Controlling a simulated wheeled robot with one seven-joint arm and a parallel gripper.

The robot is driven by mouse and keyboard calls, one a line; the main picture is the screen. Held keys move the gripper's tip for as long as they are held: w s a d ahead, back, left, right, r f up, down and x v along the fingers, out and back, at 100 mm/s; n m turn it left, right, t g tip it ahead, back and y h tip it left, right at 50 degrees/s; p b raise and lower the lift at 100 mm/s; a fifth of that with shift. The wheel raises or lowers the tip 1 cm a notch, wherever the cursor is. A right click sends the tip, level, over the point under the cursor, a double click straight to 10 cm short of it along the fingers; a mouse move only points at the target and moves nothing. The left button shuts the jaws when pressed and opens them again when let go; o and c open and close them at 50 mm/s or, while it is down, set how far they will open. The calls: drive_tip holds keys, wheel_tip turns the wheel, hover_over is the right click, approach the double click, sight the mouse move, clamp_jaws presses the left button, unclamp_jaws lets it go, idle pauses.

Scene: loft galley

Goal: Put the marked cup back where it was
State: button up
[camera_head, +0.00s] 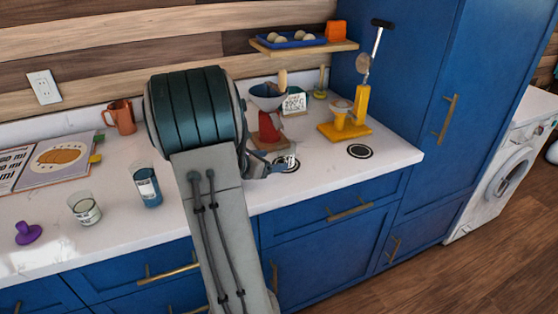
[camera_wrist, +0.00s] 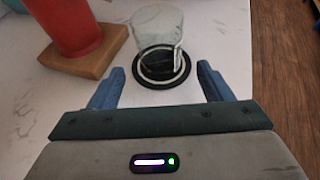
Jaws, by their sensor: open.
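A clear glass cup (camera_wrist: 155,30) stands upright on a round black mark with a white ring (camera_wrist: 148,76) in the wrist view. A pale label strip shows on its right side. My gripper (camera_wrist: 160,86) is open, its two blue fingers apart on the near side of the cup and not closed on it. In the head view the same ring (camera_head: 284,167) is partly covered by my gripper, and only a bit of the cup (camera_head: 292,161) shows. A second ring (camera_head: 360,151) to the right is empty.
A red stand on a wooden base (camera_wrist: 85,55) is close left of the cup. A yellow stand (camera_head: 345,128) is behind to the right. Two labelled cups, one with dark contents (camera_head: 148,190) and one pale (camera_head: 86,211), stand left. The counter's front edge is near.

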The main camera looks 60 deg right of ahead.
drive_tip(key=shift+v, duration=1.2)
drive_tip(key=s+a+m+t+y, duration=0.1)
drive_tip(key=a+m+y, duration=0.3)
drive_tip(key=a, duration=0.9)
drive_tip(key=s+a+r+m+t+y, duration=0.1)
drive_tip(key=s+a+m+y, duration=0.3)
drive_tip(key=a, duration=1)
drive_tip(key=s+a+r+m+t+y, duration=0.1)
drive_tip(key=a+m+y, duration=0.4)
drive_tip(key=a, duration=0.9)
drive_tip(key=s+m+t, duration=0.1)
drive_tip(key=m+t, duration=0.1)
drive_tip(key=m, duration=0.1)
drive_tip(key=shift+s, duration=0.15)
